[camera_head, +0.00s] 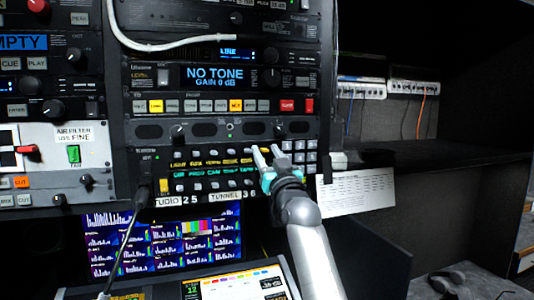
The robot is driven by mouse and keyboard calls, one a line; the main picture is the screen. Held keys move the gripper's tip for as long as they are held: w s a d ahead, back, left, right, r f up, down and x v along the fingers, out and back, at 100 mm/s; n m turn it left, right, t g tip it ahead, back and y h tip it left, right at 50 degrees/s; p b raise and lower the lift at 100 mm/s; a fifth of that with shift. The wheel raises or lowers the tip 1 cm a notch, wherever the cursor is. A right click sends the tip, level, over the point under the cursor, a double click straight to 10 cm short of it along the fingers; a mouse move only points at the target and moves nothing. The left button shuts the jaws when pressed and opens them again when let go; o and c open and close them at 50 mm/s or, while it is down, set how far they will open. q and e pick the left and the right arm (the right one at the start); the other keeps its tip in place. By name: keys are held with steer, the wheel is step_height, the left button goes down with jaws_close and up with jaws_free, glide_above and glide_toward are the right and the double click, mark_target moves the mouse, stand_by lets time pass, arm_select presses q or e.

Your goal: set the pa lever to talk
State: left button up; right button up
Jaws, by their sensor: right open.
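No label reading PA or TALK can be made out, so I cannot tell which control is the PA lever. A red-tipped lever (27,149) sticks out of the white panel at the left. A small yellow switch (164,185) sits at the lower left of the black key panel (213,158). My right gripper (267,152) is open, its pale fingertips in front of the right part of that key panel, hiding some keys. I cannot tell whether it touches them. It is far to the right of the red-tipped lever. My left gripper is not in view.
A black gooseneck-like rod (125,238) rises in front of the panel's left side. A monitor (158,243) and a lit touch panel (236,288) are below. A white sheet (356,193) hangs at the right, under a dark shelf (440,152).

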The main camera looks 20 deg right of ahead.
steer(key=shift+c, duration=0.3)
jaws_close()
steer(key=t+b, duration=0.1)
steer(key=b, duration=0.2)
steer(key=f+t+b, duration=0.1)
steer(key=b, duration=0.3)
steer(key=t+b, duration=0.2)
steer(key=b, duration=0.1)
steer(key=shift+w+f, duration=0.15)
steer(key=shift+f, duration=0.15)
steer(key=shift+t+b, duration=0.6)
steer(key=shift+b, duration=0.5)
steer(key=shift+o, duration=0.3)
jaws_free()
steer(key=shift+w, duration=0.1)
